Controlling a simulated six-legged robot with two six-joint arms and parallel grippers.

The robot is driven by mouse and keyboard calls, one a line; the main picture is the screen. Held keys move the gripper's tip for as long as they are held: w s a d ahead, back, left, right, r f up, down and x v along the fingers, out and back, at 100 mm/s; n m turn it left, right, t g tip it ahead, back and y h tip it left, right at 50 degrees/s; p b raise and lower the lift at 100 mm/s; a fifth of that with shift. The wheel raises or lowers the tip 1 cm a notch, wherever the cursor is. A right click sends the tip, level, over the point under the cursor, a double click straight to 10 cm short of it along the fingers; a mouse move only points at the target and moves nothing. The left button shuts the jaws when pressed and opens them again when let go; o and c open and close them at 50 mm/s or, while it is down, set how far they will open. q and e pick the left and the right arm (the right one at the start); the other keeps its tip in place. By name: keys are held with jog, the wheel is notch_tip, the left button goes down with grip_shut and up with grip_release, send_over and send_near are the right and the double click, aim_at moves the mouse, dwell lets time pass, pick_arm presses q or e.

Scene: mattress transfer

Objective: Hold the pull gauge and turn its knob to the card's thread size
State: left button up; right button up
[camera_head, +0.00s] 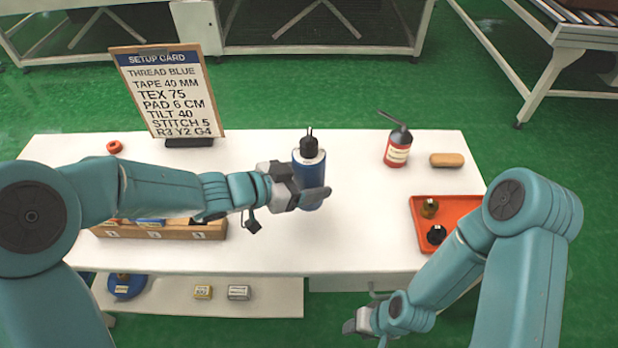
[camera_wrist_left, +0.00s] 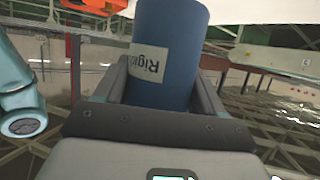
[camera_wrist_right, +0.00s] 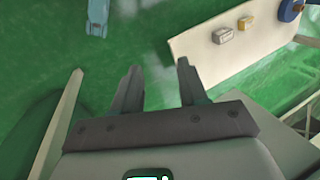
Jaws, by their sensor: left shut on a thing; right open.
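The setup card (camera_head: 168,95) stands at the back left and reads THREAD BLUE, TAPE 40 MM, TEX 75, PAD 6 CM, TILT 40, STITCH 5, R3 Y2 G4. My left gripper (camera_head: 308,194) is shut around a blue cylinder with a black top (camera_head: 308,165), upright over the table's middle. In the left wrist view the blue cylinder (camera_wrist_left: 170,60) sits between the fingers with a white label, partly cut off. I cannot pick out a pull gauge or its knob for certain. My right gripper (camera_head: 360,322) is open and empty, low in front of the table; it also shows in the right wrist view (camera_wrist_right: 158,85).
An orange tray (camera_head: 464,206) holds a brass and a black item. A wooden box (camera_head: 180,232) lies under my left arm. The lower shelf (camera_head: 270,300) holds small boxes.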

pick_arm(q)
jog(key=shift+f, duration=0.25)
jog(key=shift+f+b, duration=2.8)
jog(key=shift+f, duration=0.6)
